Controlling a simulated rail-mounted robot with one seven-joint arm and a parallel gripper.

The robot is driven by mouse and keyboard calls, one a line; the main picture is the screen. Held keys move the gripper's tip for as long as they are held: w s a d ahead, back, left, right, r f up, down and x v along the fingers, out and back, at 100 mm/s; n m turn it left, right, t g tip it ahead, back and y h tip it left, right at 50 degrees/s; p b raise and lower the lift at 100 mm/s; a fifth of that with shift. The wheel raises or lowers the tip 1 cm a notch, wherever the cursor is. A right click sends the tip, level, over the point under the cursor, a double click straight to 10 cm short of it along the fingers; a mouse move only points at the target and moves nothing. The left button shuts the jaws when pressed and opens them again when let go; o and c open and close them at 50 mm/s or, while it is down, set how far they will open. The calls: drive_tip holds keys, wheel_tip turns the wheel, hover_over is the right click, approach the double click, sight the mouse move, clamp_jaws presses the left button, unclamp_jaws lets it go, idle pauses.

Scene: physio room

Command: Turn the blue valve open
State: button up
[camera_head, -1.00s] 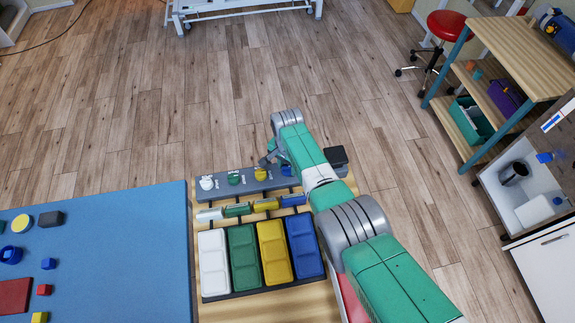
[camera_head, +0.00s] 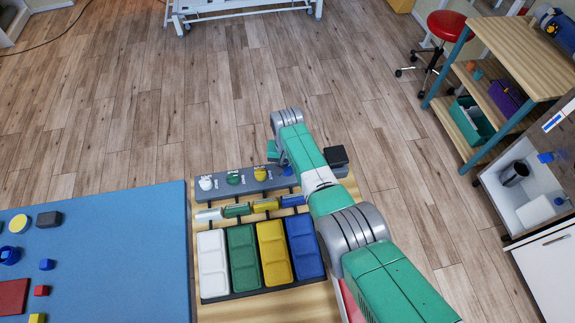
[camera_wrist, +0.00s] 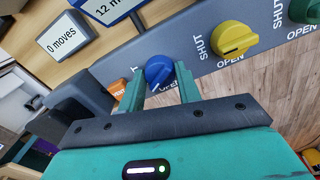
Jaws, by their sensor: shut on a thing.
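The blue valve (camera_wrist: 159,70) is a round knob on a grey panel (camera_wrist: 215,58), and it shows in the wrist view. My gripper (camera_wrist: 160,78) has its two green fingers on opposite sides of the knob and is shut on it. The word OPEN is printed beside the knob, partly covered by a finger.
Yellow (camera_head: 260,174), green (camera_head: 234,178) and white (camera_head: 206,183) valves sit left of my gripper in the head view. Coloured trays, including a blue one (camera_head: 305,245), lie nearer. In the wrist view a "0 moves" display (camera_wrist: 63,36) stands close by.

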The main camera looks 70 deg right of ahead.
sight(288, 167)
drive_tip(key=n, duration=0.6)
drive_tip(key=shift+b, duration=0.3)
drive_tip(key=n, duration=0.5)
drive_tip(key=shift+n, duration=0.3)
drive_tip(key=o, duration=1)
drive_tip(key=shift+c, duration=0.2)
drive_tip(key=shift+r, duration=0.1)
wheel_tip(288, 167, up, 8)
drive_tip(key=p, duration=0.2)
drive_tip(key=shift+f+p, duration=0.2)
drive_tip(key=shift+p, duration=0.1)
